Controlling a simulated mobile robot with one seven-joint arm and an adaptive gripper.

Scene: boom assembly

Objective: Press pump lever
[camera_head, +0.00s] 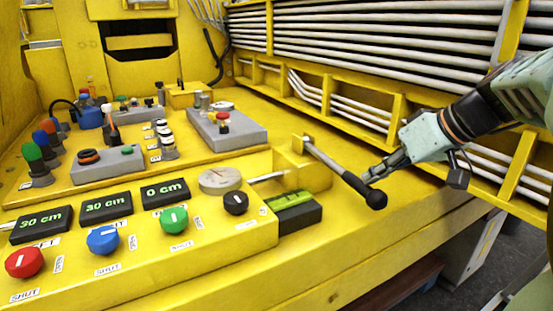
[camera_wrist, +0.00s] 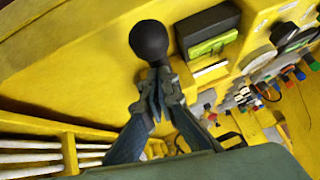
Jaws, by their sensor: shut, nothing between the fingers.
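The pump lever (camera_head: 330,163) is a grey rod with a black ball knob (camera_head: 376,199). In the wrist view the knob (camera_wrist: 148,40) is just beyond the shut fingertips (camera_wrist: 158,88), which hide most of the rod. I cannot tell whether the fingers touch the lever.
A black box with a green level (camera_head: 292,208) lies left of the knob. A round gauge (camera_head: 220,180) and coloured knobs (camera_head: 174,219) are on the panel further left. Yellow framing with white pipes (camera_head: 385,60) stands behind my gripper. The yellow ledge (camera_head: 345,240) in front is clear.

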